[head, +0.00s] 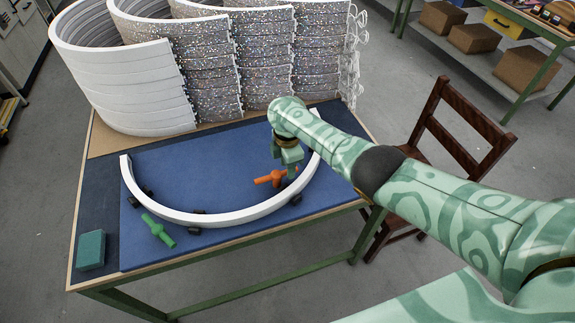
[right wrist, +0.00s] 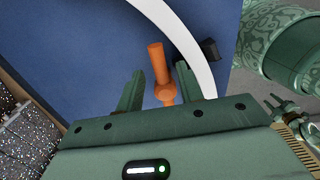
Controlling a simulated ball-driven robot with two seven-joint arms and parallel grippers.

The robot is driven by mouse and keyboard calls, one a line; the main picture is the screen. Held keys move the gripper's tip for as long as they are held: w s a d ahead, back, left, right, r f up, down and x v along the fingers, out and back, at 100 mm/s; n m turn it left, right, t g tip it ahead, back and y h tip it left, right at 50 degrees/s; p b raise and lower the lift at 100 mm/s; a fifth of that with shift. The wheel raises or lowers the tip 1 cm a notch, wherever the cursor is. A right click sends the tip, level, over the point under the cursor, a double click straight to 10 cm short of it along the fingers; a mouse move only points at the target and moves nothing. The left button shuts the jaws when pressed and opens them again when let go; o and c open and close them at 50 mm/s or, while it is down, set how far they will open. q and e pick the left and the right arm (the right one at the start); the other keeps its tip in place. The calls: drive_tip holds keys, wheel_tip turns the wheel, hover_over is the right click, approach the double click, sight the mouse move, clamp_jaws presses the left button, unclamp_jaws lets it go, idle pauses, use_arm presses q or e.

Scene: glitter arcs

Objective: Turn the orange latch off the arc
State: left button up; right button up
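The orange latch (head: 270,179) is on the blue board (head: 215,165), by the inner edge of the white arc (head: 235,217) at its right side. Its handle points left in the head view. My right gripper (head: 291,168) points down just above and behind the latch. In the right wrist view the gripper (right wrist: 158,88) is open, with the latch (right wrist: 158,65) between its fingers and a gap beside each. One finger is close to the arc (right wrist: 182,30). Whether the latch's far end overlaps the arc is hidden. My left gripper is not visible in the head view.
A green latch (head: 158,231) lies at the arc's front left. Several black blocks (head: 296,199) sit along the arc. A teal block (head: 91,249) is at the front left corner. Stacked glitter arcs (head: 205,70) fill the back. A wooden chair (head: 440,130) stands at the right.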

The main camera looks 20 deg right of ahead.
wheel_tip(320, 180, up, 15)
drive_tip(key=p, duration=0.8)
drive_tip(key=shift+r, duration=0.15)
